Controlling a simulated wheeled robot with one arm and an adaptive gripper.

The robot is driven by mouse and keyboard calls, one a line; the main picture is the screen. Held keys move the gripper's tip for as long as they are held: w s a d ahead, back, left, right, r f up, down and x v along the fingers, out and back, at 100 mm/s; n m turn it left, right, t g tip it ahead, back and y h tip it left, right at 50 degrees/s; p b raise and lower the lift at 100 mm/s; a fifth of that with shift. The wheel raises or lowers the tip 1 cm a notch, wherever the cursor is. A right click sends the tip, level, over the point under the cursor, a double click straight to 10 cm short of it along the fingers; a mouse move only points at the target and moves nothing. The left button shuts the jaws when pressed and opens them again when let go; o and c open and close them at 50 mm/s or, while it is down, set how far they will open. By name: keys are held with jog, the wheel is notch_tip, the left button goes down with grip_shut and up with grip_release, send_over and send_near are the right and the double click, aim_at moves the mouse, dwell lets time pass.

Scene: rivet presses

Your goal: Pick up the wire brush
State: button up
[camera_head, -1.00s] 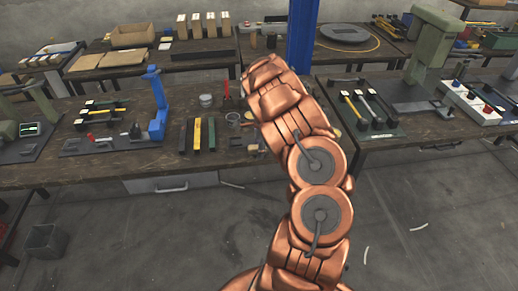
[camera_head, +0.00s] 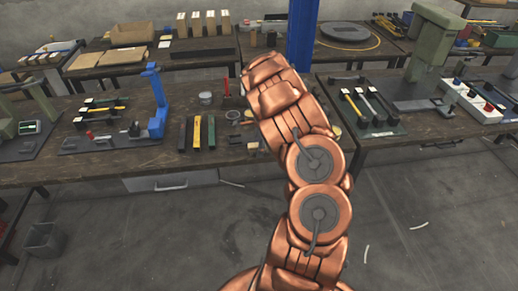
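I cannot single out the wire brush for certain; the tools on the bench are small in this view. A yellow-handled tool (camera_head: 106,109) lies on the dark board at the left, and small hammer-like tools (camera_head: 368,103) lie on a green mat at the right. A red-handled tool (camera_head: 227,90) stands near the back of the middle bench. My copper arm rises through the middle of the view and reaches over the bench. My gripper is not visible; it is hidden beyond the end of the arm.
The wooden workbench (camera_head: 90,170) carries a blue press (camera_head: 157,110), dark and yellow bars (camera_head: 197,132) and a grey tin (camera_head: 205,98). A green press (camera_head: 432,45) stands at the right. A blue post (camera_head: 301,35) rises behind my arm. The floor (camera_head: 180,230) in front is mostly clear.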

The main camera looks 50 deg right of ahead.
grip_shut()
jog(key=shift+r+p, duration=0.3)
jog(key=shift+p, duration=0.05)
dwell(0.4)
jog(key=shift+w+r+b, duration=0.1)
jog(key=shift+r+b, duration=0.85)
jog(key=shift+r, duration=0.7)
jog(key=s+a+r+b, duration=0.1)
jog(key=s+b, duration=0.4)
jog(key=s, duration=1.1)
jog(key=shift+a+r, duration=0.25)
jog(key=shift+a, duration=0.35)
